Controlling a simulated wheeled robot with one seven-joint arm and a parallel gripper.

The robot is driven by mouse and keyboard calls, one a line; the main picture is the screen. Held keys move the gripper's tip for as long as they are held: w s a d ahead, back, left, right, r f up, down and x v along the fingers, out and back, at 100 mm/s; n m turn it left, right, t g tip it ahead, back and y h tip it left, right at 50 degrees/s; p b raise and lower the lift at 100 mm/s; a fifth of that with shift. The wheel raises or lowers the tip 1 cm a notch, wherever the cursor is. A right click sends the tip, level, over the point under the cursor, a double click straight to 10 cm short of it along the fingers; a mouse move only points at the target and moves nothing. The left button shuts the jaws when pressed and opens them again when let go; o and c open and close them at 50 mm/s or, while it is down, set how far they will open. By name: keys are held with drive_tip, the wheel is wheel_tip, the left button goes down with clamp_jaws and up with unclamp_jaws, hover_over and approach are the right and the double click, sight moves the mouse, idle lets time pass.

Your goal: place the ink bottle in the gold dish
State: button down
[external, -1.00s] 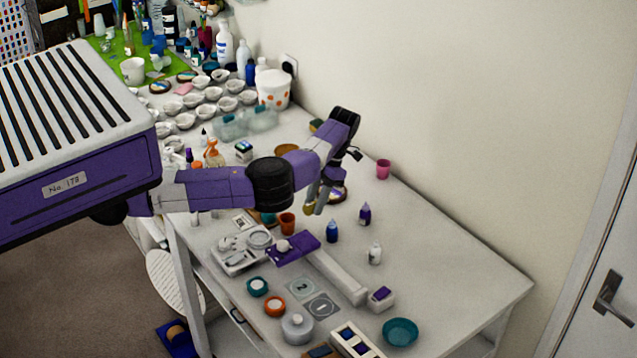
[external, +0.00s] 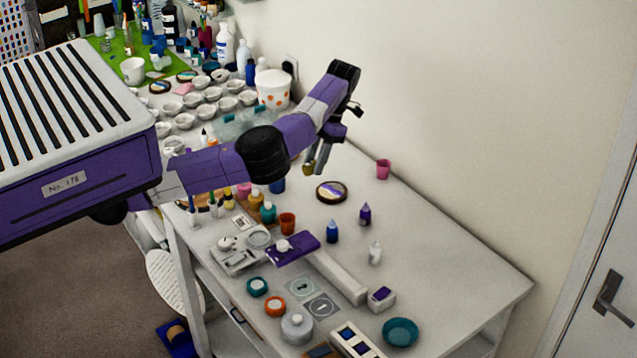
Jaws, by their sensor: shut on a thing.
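My gripper (external: 315,166) is raised over the back half of the table, near the wall. It is shut on a small olive-yellow thing (external: 307,169), which I take to be the ink bottle. The fingers hide most of it, so its shape is unclear. The gold dish is not visible now; my forearm covers the spot where a gold round dish showed earlier. The held thing is in the air, apart from the tabletop.
A round dark-rimmed piece (external: 331,192) lies right of the gripper. A purple bottle (external: 365,214), a blue bottle (external: 332,232) and a white bottle (external: 375,254) stand nearer. A pink cup (external: 383,169) stands by the wall. The table's right end is clear.

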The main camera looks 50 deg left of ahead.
drive_tip(key=shift+s+a+t, duration=0.1)
drive_tip(key=shift+t, duration=0.2)
drive_tip(key=w+a+f+n+t+y+p, duration=0.1)
drive_tip(key=a+f+n+t+y+p, duration=0.3)
drive_tip(key=a, duration=0.8)
drive_tip(key=w+a+f+n+t+p, duration=0.1)
drive_tip(key=a+f+n+t, duration=0.3)
drive_tip(key=a, duration=0.9)
drive_tip(key=w+a+r+n+y+p, duration=0.1)
drive_tip(key=w+a+r+n+y, duration=0.55)
drive_tip(key=w+r+y, duration=0.3)
drive_tip(key=shift+g+h, duration=0.25)
drive_tip(key=shift+g, duration=0.05)
drive_tip(key=f, duration=0.5)
drive_tip(key=f+p, duration=0.1)
drive_tip(key=f, duration=0.9)
drive_tip(key=shift+w+d+f, duration=0.25)
drive_tip(key=shift+w, duration=0.15)
drive_tip(key=shift+f, duration=2.6)
drive_tip(key=shift+f, duration=0.1)
